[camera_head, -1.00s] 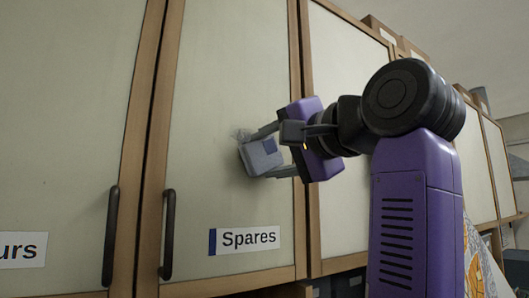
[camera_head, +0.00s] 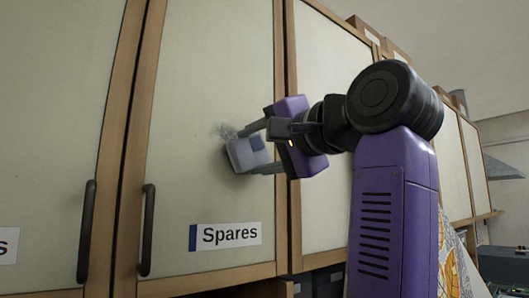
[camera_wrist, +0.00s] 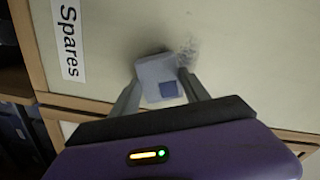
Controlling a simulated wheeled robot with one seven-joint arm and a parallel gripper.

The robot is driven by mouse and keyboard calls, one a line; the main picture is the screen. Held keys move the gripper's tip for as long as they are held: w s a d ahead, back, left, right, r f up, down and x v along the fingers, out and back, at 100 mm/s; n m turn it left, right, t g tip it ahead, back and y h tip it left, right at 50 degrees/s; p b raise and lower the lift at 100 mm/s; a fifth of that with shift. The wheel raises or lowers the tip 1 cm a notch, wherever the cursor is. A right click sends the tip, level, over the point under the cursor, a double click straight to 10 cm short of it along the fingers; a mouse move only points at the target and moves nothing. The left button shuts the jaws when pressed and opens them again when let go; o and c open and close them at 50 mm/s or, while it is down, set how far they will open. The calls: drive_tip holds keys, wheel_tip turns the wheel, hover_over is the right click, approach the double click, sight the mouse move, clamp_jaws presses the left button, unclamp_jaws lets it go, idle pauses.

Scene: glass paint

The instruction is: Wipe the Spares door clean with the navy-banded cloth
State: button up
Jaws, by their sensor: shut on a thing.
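The Spares door (camera_head: 200,90) is a pale cream panel in a wooden frame, with a "Spares" label (camera_head: 230,236) low on it. A grey, speckled smudge (camera_head: 223,130) marks the door above the label; it also shows in the wrist view (camera_wrist: 187,50). My gripper (camera_head: 250,151) is shut on a folded pale grey-blue cloth (camera_head: 240,158) with a navy patch (camera_wrist: 170,89). The cloth is at the door face, just below and right of the smudge in the head view. It seems to touch the door; its far face is hidden.
A dark vertical handle (camera_head: 147,230) is at the door's left edge, and a neighbouring door's handle (camera_head: 87,232) stands beyond it. More cabinet doors run off to the right. Boxes (camera_head: 365,28) sit on top of the cabinets.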

sight(262, 140)
drive_tip(key=shift+s+a, duration=0.7)
drive_tip(key=shift+a, duration=0.35)
drive_tip(key=shift+s+a, duration=0.75)
drive_tip(key=shift+a, duration=0.35)
drive_tip(key=shift+s+a, duration=0.7)
drive_tip(key=shift+a, duration=0.35)
drive_tip(key=shift+r, duration=1.25)
drive_tip(key=shift+w+d, duration=0.55)
drive_tip(key=shift+d, duration=0.2)
drive_tip(key=shift+w+d, duration=0.5)
drive_tip(key=shift+d, duration=0.2)
drive_tip(key=shift+w+d+f, duration=0.1)
drive_tip(key=shift+w+d, duration=0.5)
drive_tip(key=shift+d, duration=0.3)
drive_tip(key=shift+w+d+r, duration=0.1)
drive_tip(key=shift+w+d, duration=0.45)
drive_tip(key=shift+d, duration=0.4)
drive_tip(key=shift+w+d+f, duration=0.1)
drive_tip(key=shift+w+d, duration=0.5)
drive_tip(key=shift+d, duration=0.3)
drive_tip(key=shift+a, duration=0.15)
drive_tip(key=shift+s+a+b, duration=0.15)
drive_tip(key=shift+s+a, duration=0.8)
drive_tip(key=shift+a, duration=0.4)
drive_tip(key=shift+s+a+b, duration=0.15)
drive_tip(key=shift+s+a, duration=0.75)
drive_tip(key=shift+a, duration=0.5)
drive_tip(key=shift+s+a+b, duration=0.15)
drive_tip(key=shift+s+a, duration=0.8)
drive_tip(key=shift+a, duration=0.4)
